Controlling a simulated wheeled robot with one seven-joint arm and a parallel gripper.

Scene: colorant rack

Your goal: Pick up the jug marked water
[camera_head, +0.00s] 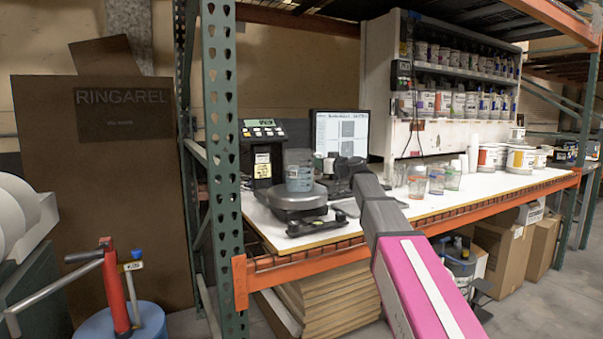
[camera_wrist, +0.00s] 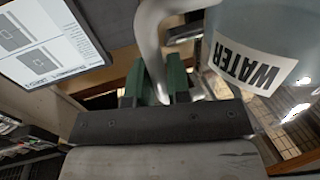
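The clear jug (camera_head: 299,170) is upright at the scale's round plate, left of my gripper in the head view. In the wrist view the jug (camera_wrist: 262,45) fills the upper right, with a white label reading WATER. Its pale curved handle (camera_wrist: 149,40) runs down between the green fingers of my gripper (camera_wrist: 161,82). The fingers are close together, one on each side of the handle, and appear shut on it. My gripper (camera_head: 343,172) is dark and partly hidden in the head view. I cannot tell whether the jug's base touches the plate.
A scale (camera_head: 296,198) with a display (camera_head: 263,130) stands on the white bench (camera_head: 430,206). A monitor (camera_head: 340,134) is behind. Several small cups (camera_head: 436,182) stand to the right, below a rack of cans (camera_head: 455,104). A green upright post (camera_head: 222,150) stands at left.

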